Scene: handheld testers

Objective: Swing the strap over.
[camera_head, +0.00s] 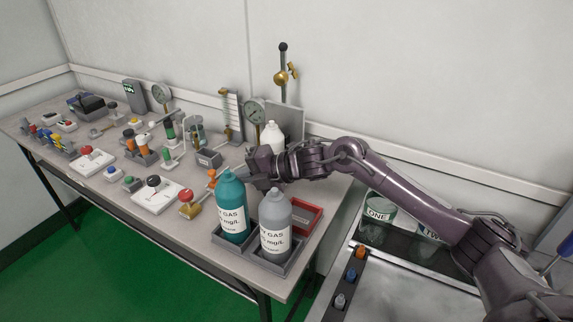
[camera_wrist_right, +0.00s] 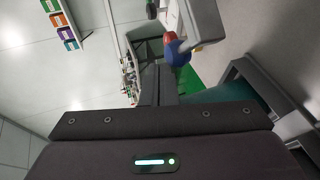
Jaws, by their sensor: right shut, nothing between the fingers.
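I cannot pick out a strap for certain in either view. A teal gas bottle (camera_head: 231,208) and a grey gas bottle (camera_head: 275,222) stand upright, side by side, in dark holders at the table's front right corner. My right gripper (camera_head: 249,172) is just behind and above the teal bottle; its fingers are shut and empty. In the right wrist view, the shut dark fingers (camera_wrist_right: 158,85) point away beside a teal surface. A blue and red rounded piece (camera_wrist_right: 178,52) shows beyond them. The gripper and bottles hide what lies directly behind them. My left gripper is out of view.
A red tray (camera_head: 305,217) lies right of the grey bottle. A white bottle (camera_head: 271,136) and a dial gauge (camera_head: 255,111) stand behind my gripper. A red knob on a brass base (camera_head: 188,205) is left of the teal bottle. Several testers crowd the table leftward.

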